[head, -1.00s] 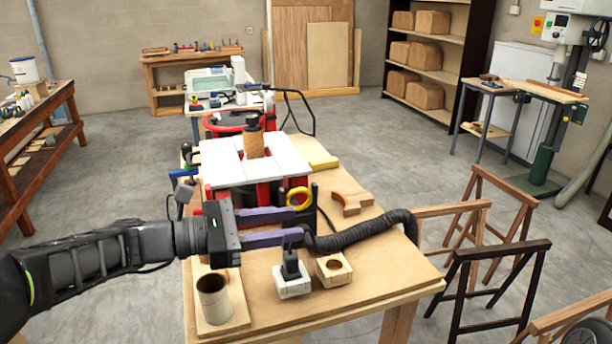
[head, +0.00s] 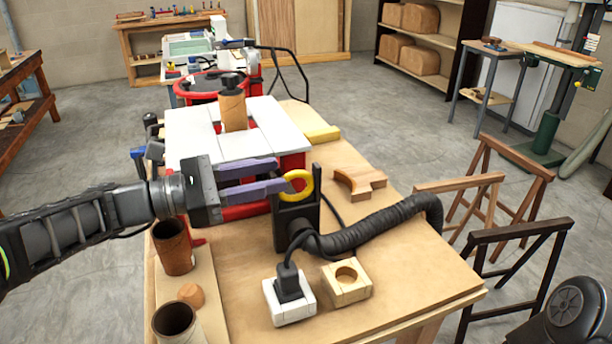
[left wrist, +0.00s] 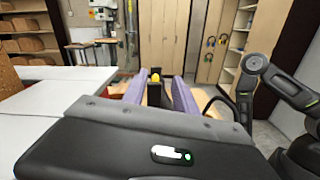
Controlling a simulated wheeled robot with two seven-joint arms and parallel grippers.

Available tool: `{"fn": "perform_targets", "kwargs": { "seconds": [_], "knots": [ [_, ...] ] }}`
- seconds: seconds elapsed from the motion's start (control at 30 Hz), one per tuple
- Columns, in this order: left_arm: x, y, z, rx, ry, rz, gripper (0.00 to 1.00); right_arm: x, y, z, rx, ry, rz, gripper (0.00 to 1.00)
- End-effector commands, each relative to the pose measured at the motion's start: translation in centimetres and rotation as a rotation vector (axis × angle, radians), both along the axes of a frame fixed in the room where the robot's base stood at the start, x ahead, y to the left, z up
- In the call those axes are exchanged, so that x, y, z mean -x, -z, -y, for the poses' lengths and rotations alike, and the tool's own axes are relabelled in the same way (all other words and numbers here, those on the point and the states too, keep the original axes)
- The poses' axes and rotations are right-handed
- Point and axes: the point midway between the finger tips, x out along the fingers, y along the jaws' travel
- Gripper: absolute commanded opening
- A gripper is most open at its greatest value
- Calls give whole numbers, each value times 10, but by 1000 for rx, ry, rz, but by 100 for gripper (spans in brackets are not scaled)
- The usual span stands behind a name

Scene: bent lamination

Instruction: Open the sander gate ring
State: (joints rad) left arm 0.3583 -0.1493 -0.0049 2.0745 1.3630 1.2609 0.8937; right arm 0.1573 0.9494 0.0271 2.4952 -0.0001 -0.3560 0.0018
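The yellow ring (head: 297,185) stands upright on top of the black gate housing (head: 296,222), at the near right side of the white-topped sander (head: 225,138). My left gripper (head: 284,176) is just left of the ring, its two purple fingers apart and pointing at it. The lower fingertip overlaps the ring's left edge; I cannot tell whether they touch. In the left wrist view the ring (left wrist: 155,76) shows between the open fingers, out near their tips, with the dark housing (left wrist: 154,93) below. The fingers hold nothing. My right gripper is not in view.
A black hose (head: 375,230) runs right from the housing. A black plug in a white socket block (head: 290,300) and a wooden block with a hole (head: 346,283) sit in front. Brown tubes (head: 173,247) stand at left. The bench's right front is clear.

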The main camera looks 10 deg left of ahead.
Motion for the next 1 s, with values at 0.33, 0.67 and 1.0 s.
{"fn": "perform_targets", "kwargs": {
  "seconds": [0.33, 0.67, 1.0],
  "knots": [
    [0, 12, 0, 0, 0, 0, 34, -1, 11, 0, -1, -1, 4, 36],
    [-3, 11, 5, 0, 1, -1, 34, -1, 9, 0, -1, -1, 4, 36],
    [-28, 11, 45, 1, 3, -1, 34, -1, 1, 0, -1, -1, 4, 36]
  ]
}}
